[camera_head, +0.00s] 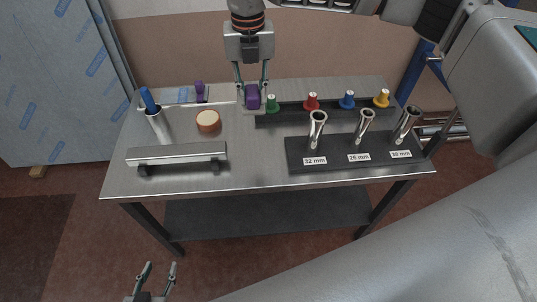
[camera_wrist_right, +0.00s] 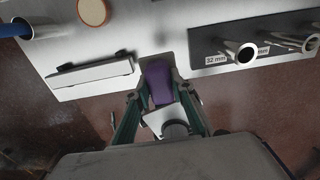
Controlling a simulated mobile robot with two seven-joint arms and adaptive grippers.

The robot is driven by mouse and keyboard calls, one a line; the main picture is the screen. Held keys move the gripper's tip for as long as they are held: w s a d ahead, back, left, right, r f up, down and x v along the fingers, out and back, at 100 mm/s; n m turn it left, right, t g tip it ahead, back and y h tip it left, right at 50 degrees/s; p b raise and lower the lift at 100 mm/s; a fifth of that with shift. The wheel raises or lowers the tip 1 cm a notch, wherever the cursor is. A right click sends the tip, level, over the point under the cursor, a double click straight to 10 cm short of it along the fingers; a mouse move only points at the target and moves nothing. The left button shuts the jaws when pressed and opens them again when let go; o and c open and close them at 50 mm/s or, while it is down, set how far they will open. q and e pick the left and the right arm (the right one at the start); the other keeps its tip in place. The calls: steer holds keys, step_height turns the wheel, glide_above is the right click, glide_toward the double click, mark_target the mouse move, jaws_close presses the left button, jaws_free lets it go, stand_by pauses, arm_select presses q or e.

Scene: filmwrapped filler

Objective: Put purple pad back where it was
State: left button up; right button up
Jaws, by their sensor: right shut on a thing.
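The purple pad (camera_head: 252,97) is between the fingers of my right gripper (camera_head: 251,86), at the back middle of the metal table. My right gripper is shut on it. In the right wrist view, the purple pad (camera_wrist_right: 158,80) shows between the green-grey fingers, with a pale square part at its near end. A pale patch shows around the pad's lower end; I cannot tell whether the pad touches it. My left gripper (camera_head: 160,267) is open and empty, low in front of the table.
Colored knobs (camera_head: 312,101) stand on a dark rail just right of the pad. A small purple object (camera_head: 200,92) stands to its left. A round wooden-topped piece (camera_head: 208,121), a metal bar (camera_head: 177,154) and a rack of metal tubes (camera_head: 359,148) stand nearer the front.

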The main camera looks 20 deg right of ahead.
step_height(320, 180, down, 20)
steer(key=shift+b, duration=0.35)
steer(key=shift+f, duration=0.1)
steer(key=o, duration=1.1)
step_height(320, 180, up, 12)
steer(key=shift+r, duration=0.15)
stand_by(0.4)
